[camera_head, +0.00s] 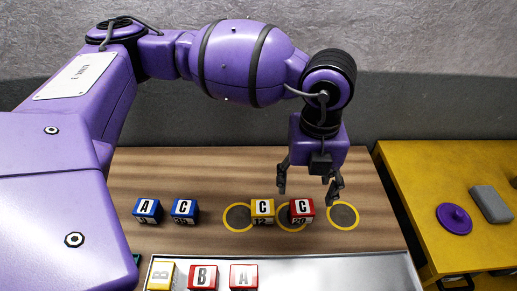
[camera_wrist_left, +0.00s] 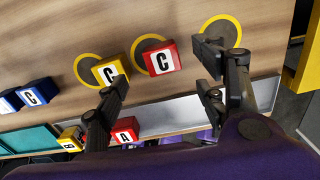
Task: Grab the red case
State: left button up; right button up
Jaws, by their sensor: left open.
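A red case (camera_head: 302,210) with a white label reading C and 20 stands on the wooden table, right beside a yellow C case (camera_head: 262,211). My left gripper (camera_head: 306,196) is open and empty, pointing down above the red C case. In the left wrist view the red C case (camera_wrist_left: 162,58) shows between the two spread fingers, nearer the right one, apart from both. Two more red cases, one marked B (camera_head: 203,277) and one marked A (camera_head: 243,276), are on the grey tray at the front. My right gripper is not in view.
Yellow rings with dark centres mark the table; the right one (camera_head: 343,216) is empty. Two blue cases (camera_head: 146,211) (camera_head: 185,211) stand at the left. A grey tray (camera_head: 340,275) lies in front. A yellow table (camera_head: 410,185) at the right holds a purple disc (camera_head: 454,217) and a grey block (camera_head: 491,204).

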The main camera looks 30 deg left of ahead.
aim_at(303, 206)
pick_arm(q)
jog(key=shift+d+f+n, duration=0.1)
jog(key=shift+d+n, duration=0.05)
jog(key=shift+n, duration=0.25)
jog(key=shift+s+f, duration=0.1)
jog(key=shift+f, duration=0.2)
notch_tip(303, 206, down, 7)
jog(key=shift+s+d+f, duration=0.1)
jog(key=shift+s+f, duration=0.05)
jog(key=shift+f, duration=0.05)
jog(key=shift+r, duration=0.15)
jog(key=c, duration=1.4)
jog(key=shift+o, duration=0.2)
